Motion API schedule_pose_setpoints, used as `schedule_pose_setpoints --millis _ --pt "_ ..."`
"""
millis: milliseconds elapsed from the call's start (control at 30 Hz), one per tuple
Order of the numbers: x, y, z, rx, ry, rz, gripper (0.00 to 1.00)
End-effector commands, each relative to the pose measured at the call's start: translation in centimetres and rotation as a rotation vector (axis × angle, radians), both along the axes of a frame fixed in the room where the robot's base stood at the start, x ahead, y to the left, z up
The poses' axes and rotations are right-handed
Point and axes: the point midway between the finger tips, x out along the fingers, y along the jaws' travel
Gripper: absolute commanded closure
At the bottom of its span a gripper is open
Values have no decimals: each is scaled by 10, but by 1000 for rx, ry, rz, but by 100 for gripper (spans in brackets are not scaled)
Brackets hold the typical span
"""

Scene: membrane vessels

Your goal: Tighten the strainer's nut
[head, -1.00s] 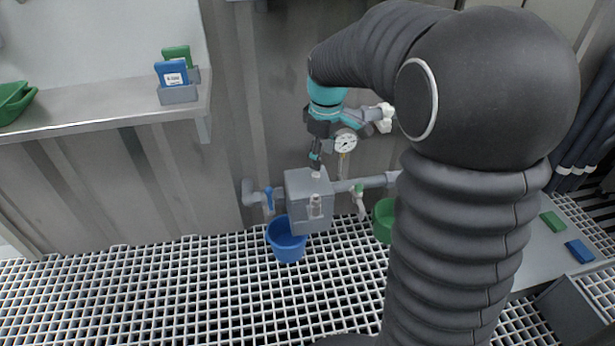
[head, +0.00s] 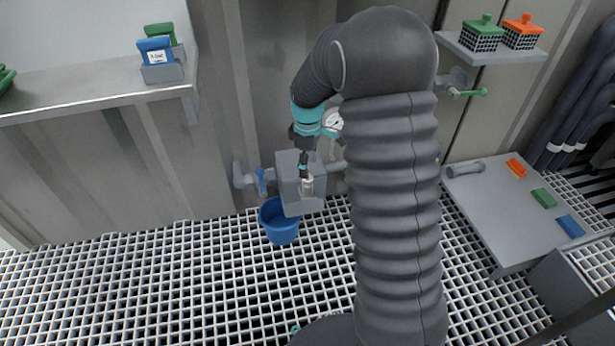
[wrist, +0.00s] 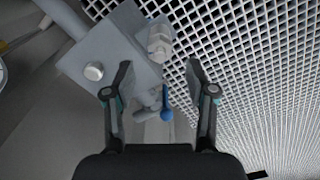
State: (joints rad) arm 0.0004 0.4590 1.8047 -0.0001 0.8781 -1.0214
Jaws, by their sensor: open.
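The strainer is a grey block (head: 288,170) in a pipe run low on the wall; it also shows in the wrist view (wrist: 95,45). Its nut, a pale metal hex fitting (wrist: 160,40), sticks out from the block's face; in the head view the nut (head: 307,185) is small, just below my fingers. My gripper (wrist: 158,80) is open and empty. In the wrist view the nut lies beyond the fingertips, roughly ahead of the gap between them, with no contact visible. In the head view my gripper (head: 303,168) overlaps the block, pointing down.
A blue-handled valve (head: 261,181) is left of the block; its handle (wrist: 166,105) shows between my fingers. A blue bucket (head: 280,226) stands below on the grating. A pressure gauge (head: 332,123) is above right. A shelf (head: 90,93) is at left, a grey bench (head: 510,225) at right.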

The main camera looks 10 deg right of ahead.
Motion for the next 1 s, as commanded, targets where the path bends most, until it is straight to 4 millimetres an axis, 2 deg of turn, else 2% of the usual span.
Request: schedule_pose_setpoints --millis 33,100,300,700,767,933,1000 --pt "-1 0 -11 0 4 0 44" --pt "-1 0 -22 0 2 0 44" --pt "0 0 -42 0 1 -1 44" --pt "0 0 -48 -1 -1 -1 44" --pt "0 0 -48 0 0 -1 56" --pt "0 0 -48 0 0 -1 99" --pt "0 0 -48 0 0 -1 100"
